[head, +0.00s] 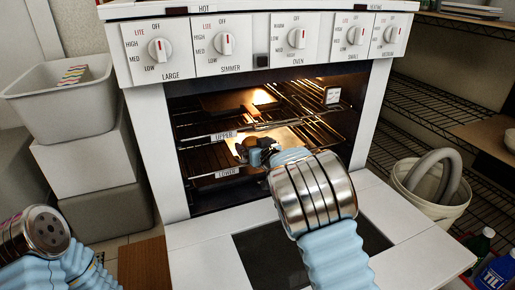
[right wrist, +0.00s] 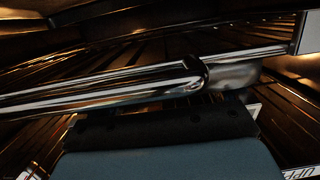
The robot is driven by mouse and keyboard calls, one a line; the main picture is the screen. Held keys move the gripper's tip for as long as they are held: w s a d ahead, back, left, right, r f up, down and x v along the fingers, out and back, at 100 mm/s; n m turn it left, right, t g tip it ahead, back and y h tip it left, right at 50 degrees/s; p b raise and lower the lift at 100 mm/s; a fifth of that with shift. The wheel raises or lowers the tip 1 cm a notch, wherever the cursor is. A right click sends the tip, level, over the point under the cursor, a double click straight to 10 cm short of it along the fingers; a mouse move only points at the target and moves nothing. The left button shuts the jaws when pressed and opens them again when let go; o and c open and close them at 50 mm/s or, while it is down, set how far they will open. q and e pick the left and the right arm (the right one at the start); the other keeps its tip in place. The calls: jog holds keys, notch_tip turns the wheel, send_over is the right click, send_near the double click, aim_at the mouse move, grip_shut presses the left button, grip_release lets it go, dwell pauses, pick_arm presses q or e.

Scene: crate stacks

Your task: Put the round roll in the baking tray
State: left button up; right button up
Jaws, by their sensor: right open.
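My right gripper (head: 252,154) reaches into the open oven, between the rack labels UPPER and LOWER. It is open, and I see nothing held in it. In the right wrist view, shiny metal rack bars (right wrist: 120,92) cross close in front of the gripper's dark edge. A pale flat surface (head: 290,138) lies behind the gripper on the lower level; it may be the baking tray, but I cannot tell. A dark flat piece (head: 222,102) lies on the upper level. I cannot make out the round roll. My left arm is at the lower left, its gripper out of view.
The oven door (head: 205,248) is folded down below my right arm. Wire racks fill the oven (head: 178,130). A grey bin (head: 62,102) stands on boxes at the left. A white bucket (head: 440,206), bottles (head: 480,243) and wire shelves (head: 410,92) are at the right.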

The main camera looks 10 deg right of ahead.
jog(key=p+v, duration=0.1)
jog(key=v, duration=1)
jog(key=shift+s, duration=0.4)
jog(key=shift+d, duration=0.1)
